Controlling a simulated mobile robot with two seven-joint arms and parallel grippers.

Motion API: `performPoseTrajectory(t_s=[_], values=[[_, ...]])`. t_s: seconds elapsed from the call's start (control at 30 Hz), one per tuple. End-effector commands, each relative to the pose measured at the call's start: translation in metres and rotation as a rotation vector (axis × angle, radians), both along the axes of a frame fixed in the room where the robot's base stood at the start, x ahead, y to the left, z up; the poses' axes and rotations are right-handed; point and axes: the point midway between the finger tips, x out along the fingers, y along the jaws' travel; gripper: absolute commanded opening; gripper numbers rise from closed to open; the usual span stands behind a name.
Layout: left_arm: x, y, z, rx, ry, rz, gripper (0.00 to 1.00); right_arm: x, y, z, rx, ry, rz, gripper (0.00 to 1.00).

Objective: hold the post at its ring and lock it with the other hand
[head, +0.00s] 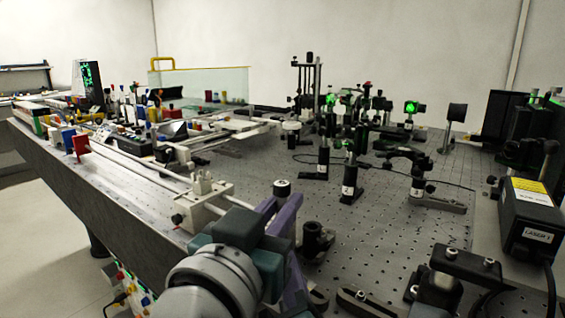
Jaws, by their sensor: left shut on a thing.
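My left gripper (283,210) reaches in from the bottom centre, with purple fingers and teal blocks on a white wrist. Its fingers are close together and shut on a post, most of which they hide. A short dark post top with a pale upper face (282,187) shows just beyond the fingertips, and I take it to be the held post. Its ring and any lock screw are hidden behind the fingers. A black post holder on a foot (318,242) stands just right of the fingers. My right gripper is not in view.
Black clamps (465,263) with screws lie at the front right, beside the black LASER 1 box (530,222). A rail with a pale carriage (203,203) runs along the left. Several optics posts (350,178) stand farther back. Perforated bench top (385,235) is bare at centre right.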

Motion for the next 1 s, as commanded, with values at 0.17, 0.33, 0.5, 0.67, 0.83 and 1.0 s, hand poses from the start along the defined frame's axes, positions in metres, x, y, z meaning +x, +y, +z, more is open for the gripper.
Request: performPoseTrajectory(t_s=[0.17, 0.33, 0.5, 0.67, 0.83, 1.0], values=[[0.0, -0.001, 0.0, -0.001, -0.001, -0.001, 0.0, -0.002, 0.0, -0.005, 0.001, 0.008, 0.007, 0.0], [0.0, -0.001, 0.0, -0.001, -0.001, -0.001, 0.0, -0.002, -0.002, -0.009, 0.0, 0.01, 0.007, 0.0], [0.0, -0.001, 0.0, -0.001, -0.001, -0.001, 0.0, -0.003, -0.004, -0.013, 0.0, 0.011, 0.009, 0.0], [0.0, -0.001, 0.0, -0.001, -0.001, -0.001, 0.0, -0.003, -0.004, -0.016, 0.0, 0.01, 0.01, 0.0], [0.0, -0.001, 0.0, -0.002, 0.0, -0.002, 0.0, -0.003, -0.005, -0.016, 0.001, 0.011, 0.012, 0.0], [0.0, -0.001, 0.0, -0.001, -0.001, -0.001, 0.0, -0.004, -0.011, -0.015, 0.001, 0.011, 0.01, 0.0]])
